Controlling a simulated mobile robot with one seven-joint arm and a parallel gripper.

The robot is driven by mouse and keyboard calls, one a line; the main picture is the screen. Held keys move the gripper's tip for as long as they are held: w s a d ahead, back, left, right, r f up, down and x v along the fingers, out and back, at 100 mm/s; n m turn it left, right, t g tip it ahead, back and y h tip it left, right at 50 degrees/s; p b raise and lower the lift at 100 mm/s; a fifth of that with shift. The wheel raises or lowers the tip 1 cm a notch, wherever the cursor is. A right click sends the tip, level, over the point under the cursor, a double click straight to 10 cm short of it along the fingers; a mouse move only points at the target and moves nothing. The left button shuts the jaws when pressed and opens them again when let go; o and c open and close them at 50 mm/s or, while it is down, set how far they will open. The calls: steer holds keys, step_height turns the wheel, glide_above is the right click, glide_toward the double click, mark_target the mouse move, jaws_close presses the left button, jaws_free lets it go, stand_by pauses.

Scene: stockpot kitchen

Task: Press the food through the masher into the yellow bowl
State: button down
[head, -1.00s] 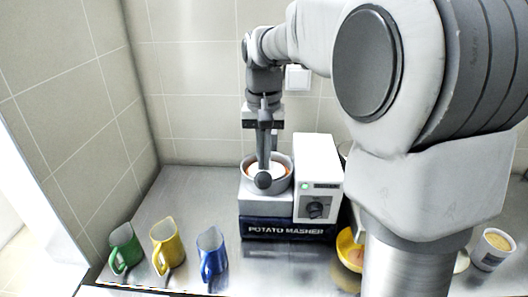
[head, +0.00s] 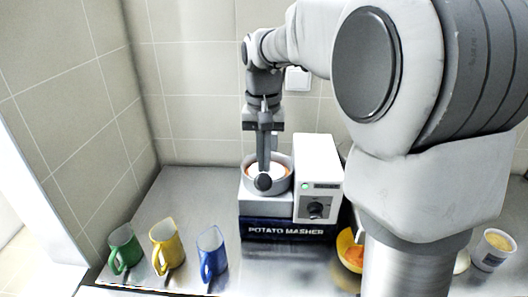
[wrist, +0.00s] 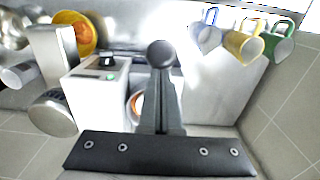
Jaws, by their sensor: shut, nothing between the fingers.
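The potato masher (head: 290,232) stands on the counter. It has a round grey hopper (head: 283,184) on its left and a white block with a dial and a lit green light on its right. A white disc with an orange rim shows inside the hopper. My gripper (head: 264,160) is shut and empty, pointing down over the hopper. A dark round knob (head: 263,182) is at its fingertips; it also shows in the wrist view (wrist: 161,53). Whether they touch is unclear. The yellow bowl (head: 344,244), holding orange food (head: 354,257), is at the masher's right, partly hidden by my arm.
Green (head: 124,249), yellow (head: 166,245) and blue (head: 212,254) jugs stand at the front left. A cup with yellowish contents (head: 494,250) is at the far right. Tiled walls bound the counter at the back and left.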

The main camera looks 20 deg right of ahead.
mark_target(263, 178)
steer(key=shift+s+f+b, duration=0.1)
steer(key=shift+f+b, duration=1)
steer(key=shift+f, duration=1.25)
stand_by(5.7)
